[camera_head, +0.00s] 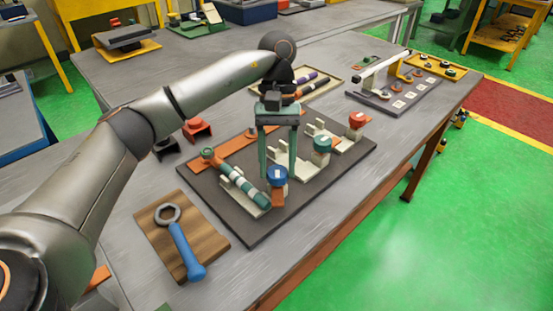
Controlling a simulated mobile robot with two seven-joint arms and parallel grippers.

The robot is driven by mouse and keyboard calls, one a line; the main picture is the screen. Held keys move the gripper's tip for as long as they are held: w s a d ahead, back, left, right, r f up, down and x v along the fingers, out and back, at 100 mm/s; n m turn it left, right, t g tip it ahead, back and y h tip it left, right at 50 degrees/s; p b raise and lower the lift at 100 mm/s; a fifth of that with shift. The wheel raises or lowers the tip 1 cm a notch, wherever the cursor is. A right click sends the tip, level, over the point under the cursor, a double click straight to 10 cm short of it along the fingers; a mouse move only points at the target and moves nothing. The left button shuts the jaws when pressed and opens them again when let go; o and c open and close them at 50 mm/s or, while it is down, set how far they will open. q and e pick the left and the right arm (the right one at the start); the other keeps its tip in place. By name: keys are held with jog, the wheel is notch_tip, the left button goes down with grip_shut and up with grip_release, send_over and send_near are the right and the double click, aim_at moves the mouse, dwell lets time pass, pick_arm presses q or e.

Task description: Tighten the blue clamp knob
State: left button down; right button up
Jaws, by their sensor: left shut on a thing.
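The blue clamp knob (277,174) sits on an orange clamp block (278,197) on the dark board (248,225). A green and white striped rod (237,181) lies in a pale cradle just left of it. My left gripper (278,177) points down from above, with its two green fingers on either side of the blue knob, shut on it. The fingertips partly cover the knob's edges. My right gripper is not in view.
A green knob (322,144) and a red knob (356,120) stand on their pale clamps to the right. A wooden board (153,236) with a blue-handled wrench (184,250) lies at front left. A tray of rods (326,86) is behind the gripper.

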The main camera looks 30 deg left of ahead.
pick_arm(q)
jog(key=shift+w+d+r+m+y+p, duration=0.1)
jog(key=shift+r+m+y+p, duration=0.35)
jog(key=shift+m, duration=0.55)
jog(key=m+y+p, duration=0.1)
jog(key=m, duration=0.1)
jog(key=shift+m, duration=0.3)
jog(key=shift+d+f+m+y, duration=0.1)
jog(key=shift+m+y, duration=0.25)
jog(key=shift+m, duration=0.65)
jog(key=shift+m+y+p, duration=0.3)
jog(key=shift+m+p, duration=0.05)
jog(key=shift+m, duration=0.35)
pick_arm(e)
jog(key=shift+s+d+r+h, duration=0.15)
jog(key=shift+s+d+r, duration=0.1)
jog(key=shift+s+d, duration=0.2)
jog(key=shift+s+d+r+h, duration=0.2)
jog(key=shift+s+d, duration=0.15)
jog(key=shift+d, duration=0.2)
pick_arm(q)
jog(key=c, duration=0.7)
grip_release()
jog(key=o, duration=0.5)
jog(key=shift+f, duration=0.2)
jog(key=shift+c, duration=0.2)
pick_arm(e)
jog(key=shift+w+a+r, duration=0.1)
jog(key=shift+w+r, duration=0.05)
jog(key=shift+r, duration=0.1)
